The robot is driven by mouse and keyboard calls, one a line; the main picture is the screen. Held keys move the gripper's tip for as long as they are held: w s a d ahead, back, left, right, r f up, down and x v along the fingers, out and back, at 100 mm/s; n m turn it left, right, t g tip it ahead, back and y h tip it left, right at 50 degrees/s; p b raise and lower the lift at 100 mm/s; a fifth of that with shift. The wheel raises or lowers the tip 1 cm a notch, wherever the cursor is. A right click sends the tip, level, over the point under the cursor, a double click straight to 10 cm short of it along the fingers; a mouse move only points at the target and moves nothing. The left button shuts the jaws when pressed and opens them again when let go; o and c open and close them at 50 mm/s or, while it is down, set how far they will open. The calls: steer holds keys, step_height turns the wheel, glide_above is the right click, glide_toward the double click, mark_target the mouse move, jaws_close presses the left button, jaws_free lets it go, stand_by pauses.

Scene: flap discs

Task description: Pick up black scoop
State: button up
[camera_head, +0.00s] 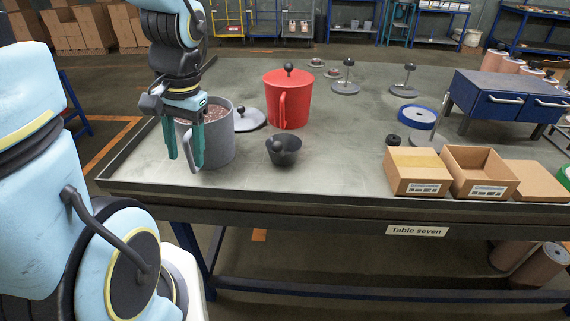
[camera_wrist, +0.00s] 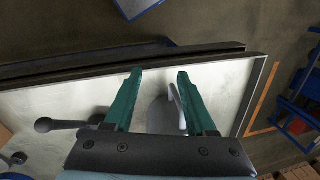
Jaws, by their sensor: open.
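The black scoop (camera_head: 290,157) is a small dark cup with a round-knobbed handle, standing on the table right of the grey pot. In the wrist view a dark knobbed handle (camera_wrist: 68,124), which looks like the scoop's, lies left of my fingers, its right end partly hidden. My gripper (camera_head: 184,160) has green fingers pointing down, apart and empty, in front of the grey pot (camera_head: 220,145) and left of the scoop. In the wrist view my gripper (camera_wrist: 160,72) has a grey shape, likely the pot's handle, between and beyond the fingers.
A red lidded pot (camera_head: 287,100) and a grey lid (camera_head: 248,119) stand behind the scoop. Open cardboard boxes (camera_head: 418,186), a blue disc (camera_head: 417,116) and a blue drawer unit (camera_head: 492,104) are to the right. The table between scoop and boxes is clear.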

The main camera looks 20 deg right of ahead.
mark_target(282, 145)
steer(key=s+d+m+t+y+b, duration=0.1)
steer(key=s+d+m+t+b, duration=0.3)
steer(key=d+m+b, duration=0.5)
steer(key=s+d+m+t+b, duration=0.2)
steer(key=d+m+t+b, duration=0.45)
steer(key=d, duration=0.45)
steer(key=p+x, duration=0.1)
steer(key=x, duration=0.4)
steer(key=shift+w+a+f, duration=0.1)
steer(key=shift+w, duration=0.25)
steer(key=x, duration=0.5)
steer(key=shift+s+f, duration=0.15)
steer(key=shift+f, duration=0.25)
jaws_close()
